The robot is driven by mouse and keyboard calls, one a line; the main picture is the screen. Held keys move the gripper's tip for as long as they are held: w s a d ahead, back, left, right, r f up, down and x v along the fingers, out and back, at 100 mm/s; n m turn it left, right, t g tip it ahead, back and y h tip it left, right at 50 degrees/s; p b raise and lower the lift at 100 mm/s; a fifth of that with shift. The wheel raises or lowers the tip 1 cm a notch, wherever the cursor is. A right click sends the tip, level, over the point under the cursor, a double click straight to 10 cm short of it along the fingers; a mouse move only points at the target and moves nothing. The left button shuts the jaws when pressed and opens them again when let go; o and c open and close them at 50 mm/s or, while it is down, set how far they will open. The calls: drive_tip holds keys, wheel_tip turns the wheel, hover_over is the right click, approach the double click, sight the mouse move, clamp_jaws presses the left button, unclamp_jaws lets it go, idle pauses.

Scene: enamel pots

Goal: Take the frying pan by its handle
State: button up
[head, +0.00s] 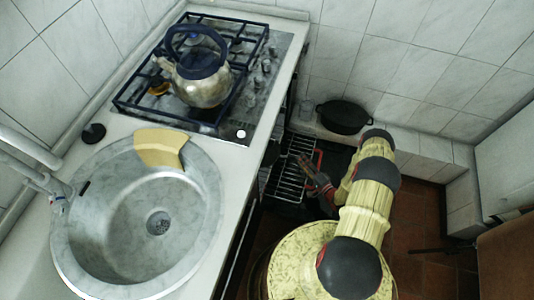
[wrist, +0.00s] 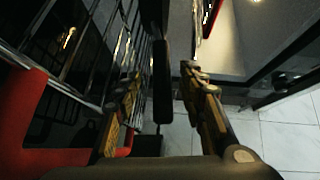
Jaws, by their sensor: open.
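My gripper (head: 310,172) is low beside the stove front, by the wire rack. In the wrist view my gripper (wrist: 161,80) is open, with one finger on each side of a long dark bar (wrist: 162,98). The bar looks like the frying pan's handle, with a rounded near end. Gaps show on both sides, so the fingers are not shut on it. The pan's body is not clear in the wrist view. In the head view a dark rounded shape (head: 271,153) at the counter's edge may be part of it; I cannot tell.
A wire rack (head: 288,172) with a red frame (wrist: 22,118) is close to my gripper's left finger. A black two-handled pan (head: 343,117) sits on the tiled ledge behind. A kettle (head: 204,88) stands on the stove, left of my arm. Tiled floor (wrist: 288,140) is open below.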

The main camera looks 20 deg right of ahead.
drive_tip(key=b+x, duration=0.2)
drive_tip(key=x, duration=0.4)
drive_tip(key=shift+w+d, duration=0.1)
drive_tip(key=shift+r, duration=0.1)
drive_tip(key=shift+c, duration=1.2)
drive_tip(key=c, duration=0.7)
clamp_jaws()
